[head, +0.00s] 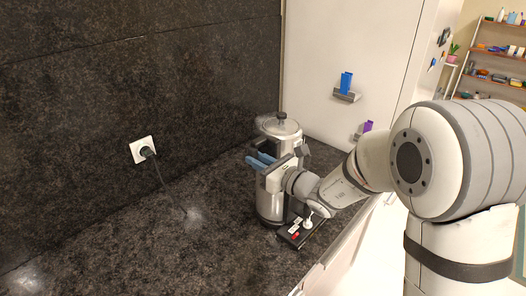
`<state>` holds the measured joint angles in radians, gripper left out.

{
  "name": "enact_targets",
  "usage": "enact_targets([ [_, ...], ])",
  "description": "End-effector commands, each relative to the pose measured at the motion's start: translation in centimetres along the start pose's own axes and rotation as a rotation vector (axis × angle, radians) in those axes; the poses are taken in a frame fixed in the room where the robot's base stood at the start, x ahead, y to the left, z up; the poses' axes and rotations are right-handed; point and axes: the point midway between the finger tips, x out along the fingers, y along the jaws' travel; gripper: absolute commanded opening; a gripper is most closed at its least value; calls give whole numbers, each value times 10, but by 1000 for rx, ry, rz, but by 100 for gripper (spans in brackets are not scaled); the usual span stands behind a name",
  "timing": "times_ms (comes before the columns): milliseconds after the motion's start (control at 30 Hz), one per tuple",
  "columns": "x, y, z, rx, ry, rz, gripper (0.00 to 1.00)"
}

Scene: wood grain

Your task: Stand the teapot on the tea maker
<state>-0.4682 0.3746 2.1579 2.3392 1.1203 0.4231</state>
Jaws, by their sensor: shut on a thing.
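The teapot (280,128), silver with a lid and a dark knob, is upright at the top of the silver tea maker (269,202). The tea maker stands on the dark counter and has a black base with a red switch at its front right. My gripper (261,160), with blue fingers, is in front of the teapot's lower part and shut on the teapot. The exact grip point is hidden. My gripper covers the line between teapot and tea maker, so I cannot tell whether they touch.
A white wall socket (144,149) holds a black plug, whose cord runs down to the counter. The counter (130,245) is clear to the left. A white cabinet side (320,70) with small blue and purple items on holders rises behind.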

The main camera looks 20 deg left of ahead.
Motion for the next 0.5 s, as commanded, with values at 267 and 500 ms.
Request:
enact_targets([
  [267, 1, 1, -22, -4, -6, 3, 0],
  [500, 1, 1, -26, 2, 2, 2, 21],
])
